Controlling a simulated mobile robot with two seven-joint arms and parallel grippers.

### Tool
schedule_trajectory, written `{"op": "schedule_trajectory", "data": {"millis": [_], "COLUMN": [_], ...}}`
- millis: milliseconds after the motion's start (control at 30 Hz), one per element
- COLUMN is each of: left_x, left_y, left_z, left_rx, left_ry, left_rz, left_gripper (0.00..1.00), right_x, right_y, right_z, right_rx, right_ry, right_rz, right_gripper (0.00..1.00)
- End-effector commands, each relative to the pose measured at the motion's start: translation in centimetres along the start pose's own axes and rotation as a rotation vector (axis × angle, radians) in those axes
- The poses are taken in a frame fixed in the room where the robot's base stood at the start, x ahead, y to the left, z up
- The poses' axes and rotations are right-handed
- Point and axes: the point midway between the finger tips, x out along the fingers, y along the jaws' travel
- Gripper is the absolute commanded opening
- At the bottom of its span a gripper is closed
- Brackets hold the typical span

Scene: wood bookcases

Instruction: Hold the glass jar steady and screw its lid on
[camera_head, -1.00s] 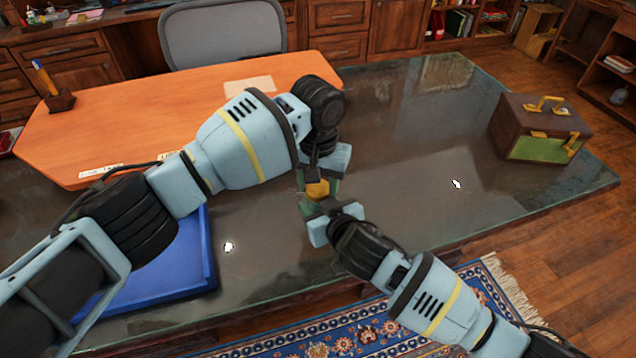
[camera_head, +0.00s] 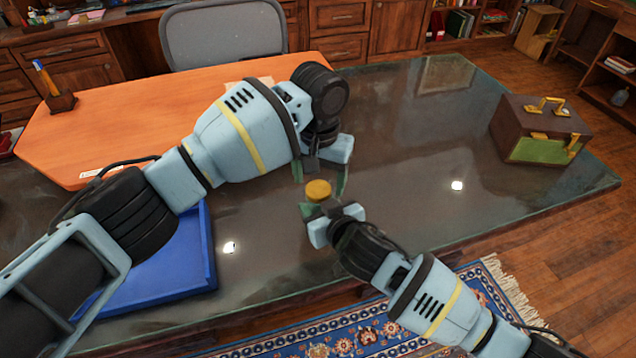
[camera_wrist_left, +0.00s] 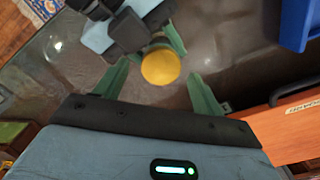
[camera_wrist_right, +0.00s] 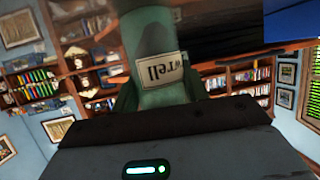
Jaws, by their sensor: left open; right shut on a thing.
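My right gripper (camera_head: 320,209) is shut on the glass jar and holds it above the glass desk top. In the right wrist view the pale green jar (camera_wrist_right: 160,25) stands between the fingers, with a white label (camera_wrist_right: 160,70) facing the camera. The round yellow lid (camera_head: 318,189) is at the jar's top; it also shows in the left wrist view (camera_wrist_left: 160,67). I cannot tell how tightly it sits. My left gripper (camera_head: 320,176) is open, its green fingers spread wide either side of the lid and apart from it. The jar's body is mostly hidden in the head view.
A blue tray (camera_head: 190,270) lies at the left under my left arm. An orange desk pad (camera_head: 120,110) with a pen holder (camera_head: 58,100) lies behind it. A brown and green case (camera_head: 540,130) stands at the far right.

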Motion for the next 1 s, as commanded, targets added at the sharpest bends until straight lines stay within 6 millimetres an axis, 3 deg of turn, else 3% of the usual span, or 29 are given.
{"op": "schedule_trajectory", "data": {"millis": [200, 467, 700, 1000], "left_x": [-2.0, -2.1, -2.1, -2.3], "left_y": [-0.1, -0.1, -0.1, -0.1], "left_z": [0.0, 0.0, 0.0, 0.0], "left_rx": [-0.001, -0.002, -0.002, -0.002], "left_ry": [0.001, 0.0, 0.0, 0.0], "left_rz": [-0.001, -0.002, -0.002, -0.002], "left_gripper": [0.69, 0.69, 0.94, 0.94], "right_x": [0.0, 0.0, 0.0, 0.0], "right_y": [0.0, 0.0, 0.0, 0.1], "right_z": [0.1, 0.1, 0.1, 0.0], "right_rx": [0.0, 0.0, 0.0, -0.001], "right_ry": [-0.001, -0.001, -0.001, -0.001], "right_rz": [0.001, 0.001, 0.001, 0.001], "right_gripper": [0.0, 0.0, 0.0, 0.0]}}
